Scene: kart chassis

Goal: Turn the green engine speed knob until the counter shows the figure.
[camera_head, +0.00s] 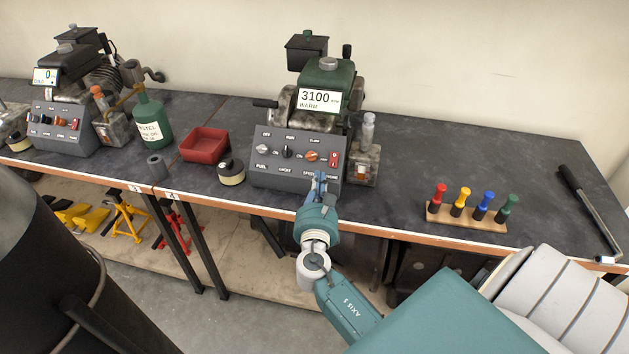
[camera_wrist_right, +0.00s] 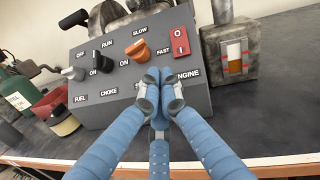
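The green engine (camera_head: 327,77) stands on the bench, and its counter (camera_head: 319,99) reads 3100 with WARM below. Its grey panel (camera_head: 270,171) carries the orange speed knob (camera_head: 312,156), which also shows in the right wrist view (camera_wrist_right: 137,48) between the SLOW and FAST labels, its pointer tilted up to the left. My right gripper (camera_head: 318,183) is in front of the panel, below the knob. In the right wrist view its blue fingers (camera_wrist_right: 160,86) have their tips together, with nothing visible between them, and cover the lower panel label. My left gripper is not in view.
A red rocker switch (camera_wrist_right: 181,41) sits right of the knob; fuel (camera_head: 263,148) and choke (camera_head: 287,152) knobs are left. A sample-like jar block (camera_head: 363,165) stands close right. A red tray (camera_head: 205,144), second engine (camera_head: 65,125) and colored-handle rack (camera_head: 466,217) are farther away. Bench between block and rack is clear.

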